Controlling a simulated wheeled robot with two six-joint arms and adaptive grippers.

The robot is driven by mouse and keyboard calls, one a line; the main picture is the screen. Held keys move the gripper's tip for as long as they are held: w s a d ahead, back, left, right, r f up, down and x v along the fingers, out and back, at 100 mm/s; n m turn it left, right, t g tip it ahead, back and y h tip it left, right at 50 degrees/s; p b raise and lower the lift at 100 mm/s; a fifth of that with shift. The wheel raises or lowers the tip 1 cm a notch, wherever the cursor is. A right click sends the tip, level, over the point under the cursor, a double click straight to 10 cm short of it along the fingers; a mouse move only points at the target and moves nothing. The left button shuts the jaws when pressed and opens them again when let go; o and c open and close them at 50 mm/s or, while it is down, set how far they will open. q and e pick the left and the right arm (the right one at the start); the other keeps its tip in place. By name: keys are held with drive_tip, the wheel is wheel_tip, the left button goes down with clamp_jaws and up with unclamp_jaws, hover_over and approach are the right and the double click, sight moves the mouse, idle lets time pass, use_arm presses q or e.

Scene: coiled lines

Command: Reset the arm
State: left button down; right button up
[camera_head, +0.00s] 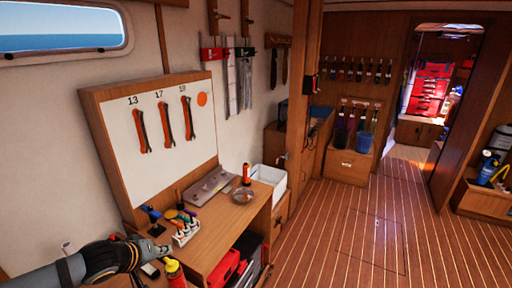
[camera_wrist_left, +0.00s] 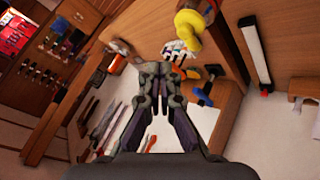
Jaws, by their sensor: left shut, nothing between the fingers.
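My left gripper (camera_head: 165,252) reaches in from the lower left of the head view, over the near left end of the wooden workbench (camera_head: 225,232). Its fingers are shut with nothing between them. In the left wrist view the closed fingers (camera_wrist_left: 162,72) fill the middle, with bench items behind their tips. My right gripper is not in view.
A wrench board (camera_head: 205,130) with orange-handled wrenches stands behind the bench. A grey plate (camera_head: 208,188), a small bowl (camera_head: 243,197) and an orange flashlight (camera_head: 246,176) are on the bench. A wooden post (camera_head: 300,90) rises beyond. The striped floor (camera_head: 360,235) is clear at right.

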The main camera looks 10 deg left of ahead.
use_arm(q)
drive_tip(key=s+d+f+m+g+y, duration=0.1)
drive_tip(key=s+d+f+m+g, duration=0.25)
drive_tip(key=s+f, duration=0.4)
drive_tip(key=s+d+f+m+g+y, duration=0.15)
drive_tip(key=s+d+f+m, duration=0.25)
drive_tip(key=s, duration=0.7)
drive_tip(key=s+a+f+g+b, duration=0.1)
drive_tip(key=s+f+b, duration=0.1)
drive_tip(key=f, duration=1.4)
drive_tip(key=s+a+f+g+b, duration=0.1)
drive_tip(key=s+a+f+b, duration=0.1)
drive_tip(key=f, duration=1.5)
drive_tip(key=s+f+b, duration=0.2)
drive_tip(key=s+f, duration=1.4)
drive_tip(key=s, duration=0.1)
drive_tip(key=shift+a+n+g, duration=0.3)
drive_tip(key=shift+n, duration=0.15)
